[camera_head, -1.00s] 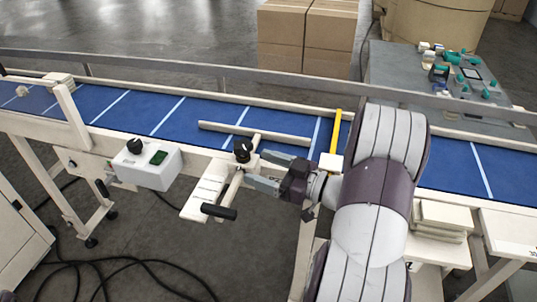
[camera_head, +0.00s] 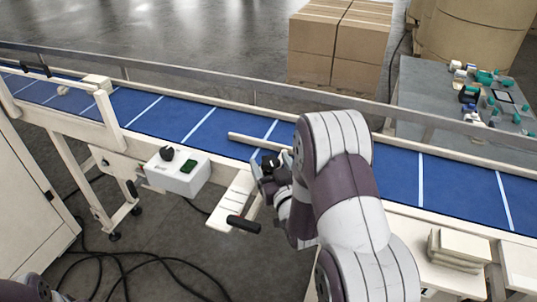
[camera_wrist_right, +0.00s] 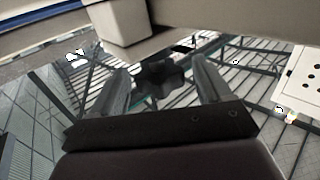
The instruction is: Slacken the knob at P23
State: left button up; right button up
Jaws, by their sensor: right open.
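The black lobed knob (camera_wrist_right: 160,76) sits between the two fingers of my right gripper (camera_wrist_right: 159,88) in the right wrist view. The fingers are open on either side of it; I cannot tell whether they touch it. In the head view the knob (camera_head: 269,162) is partly hidden by my right gripper (camera_head: 272,168), at the near edge of the blue conveyor. A pale graduated plate (camera_head: 234,199) and a black bar handle (camera_head: 243,224) are just below it. No P23 label is readable. My left gripper is not in view.
A white control box (camera_head: 178,174) with a black dial and green switch is left of the knob. A pale guide bar (camera_head: 250,142) lies over the blue belt (camera_head: 386,171). A metal rail (camera_head: 190,86) runs behind. Cables lie on the floor.

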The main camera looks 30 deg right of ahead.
jog(key=shift+w+d, duration=0.15)
jog(key=shift+w, duration=1)
jog(key=shift+c, duration=0.3)
jog(key=c, duration=0.9)
